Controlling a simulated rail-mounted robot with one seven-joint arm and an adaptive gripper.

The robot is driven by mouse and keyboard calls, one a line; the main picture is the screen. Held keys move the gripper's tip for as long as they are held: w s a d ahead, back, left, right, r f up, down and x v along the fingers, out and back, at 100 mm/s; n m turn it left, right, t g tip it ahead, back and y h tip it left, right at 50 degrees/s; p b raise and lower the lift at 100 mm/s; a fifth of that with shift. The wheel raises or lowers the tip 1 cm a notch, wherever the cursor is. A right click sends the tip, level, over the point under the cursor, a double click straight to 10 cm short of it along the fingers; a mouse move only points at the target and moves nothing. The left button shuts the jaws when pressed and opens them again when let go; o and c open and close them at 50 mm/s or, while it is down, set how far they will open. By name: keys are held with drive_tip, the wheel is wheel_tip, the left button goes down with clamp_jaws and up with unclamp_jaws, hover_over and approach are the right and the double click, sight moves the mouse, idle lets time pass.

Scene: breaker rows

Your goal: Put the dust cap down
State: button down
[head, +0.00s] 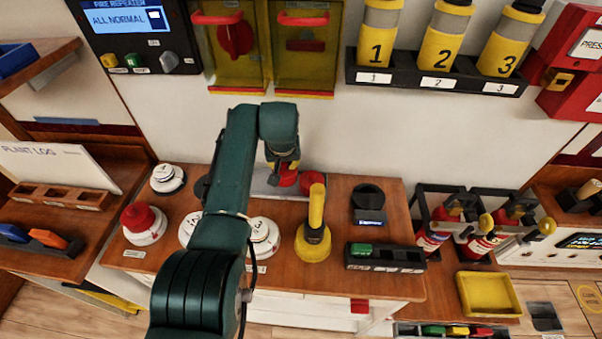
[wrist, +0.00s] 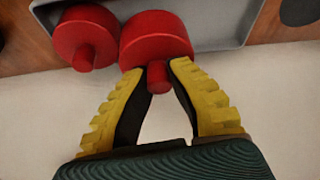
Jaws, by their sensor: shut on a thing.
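My gripper (head: 285,166) is at the back of the wooden counter, pointing down over the grey tray (head: 262,185). In the wrist view its yellow and black fingers (wrist: 157,74) are shut on the small knob of a red dust cap (wrist: 155,32). The held cap also shows in the head view (head: 287,178), just below the fingers. It overlaps the tray (wrist: 215,38) in the wrist view; I cannot tell whether it touches it. A second red cap (wrist: 85,35) sits on the tray right beside the held one, also partly visible in the head view (head: 311,180).
White round detectors (head: 262,232), a red-topped one (head: 142,222) and a yellow handled tool (head: 314,230) stand on the counter in front. A black holder (head: 368,203) is at right. The wall rises close behind the tray. My arm hides part of the counter.

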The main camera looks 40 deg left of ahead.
sight(283, 170)
drive_tip(key=shift+s+a+f+b, duration=0.15)
drive_tip(key=shift+f+b, duration=1)
drive_tip(key=shift+f, duration=0.7)
drive_tip(key=c, duration=1.1)
unclamp_jaws()
drive_tip(key=shift+c, duration=0.2)
drive_tip(key=shift+r+p, duration=0.35)
drive_tip(key=shift+r, duration=0.1)
drive_tip(key=v, duration=1.1)
drive_tip(key=shift+r, duration=0.15)
